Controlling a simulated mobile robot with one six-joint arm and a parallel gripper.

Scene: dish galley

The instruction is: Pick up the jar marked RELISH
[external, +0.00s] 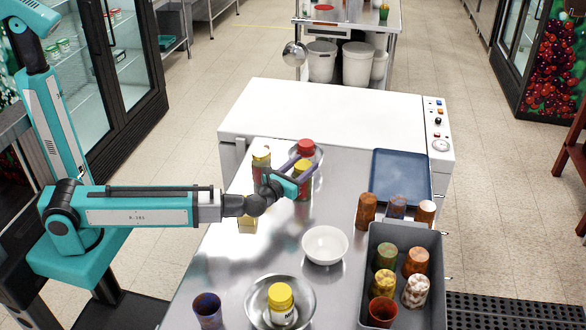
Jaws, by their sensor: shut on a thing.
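My gripper (298,172) reaches in from the left over the steel counter. Its fingers are shut around a jar with a yellow lid (302,166) and a reddish body. I cannot tell whether this jar is clear of the counter. A jar with a red lid (306,147) stands just behind it on a round metal dish. A further yellow-lidded jar (281,299) stands in a metal bowl at the front. The word RELISH cannot be read on any jar from here.
A white bowl (325,244) stands in the middle of the counter (222,262). A grey bin (431,310) holding several patterned cups is at the right, with more cups behind it. A blue tray (401,172) lies at the back right. A dark cup (207,309) stands front left.

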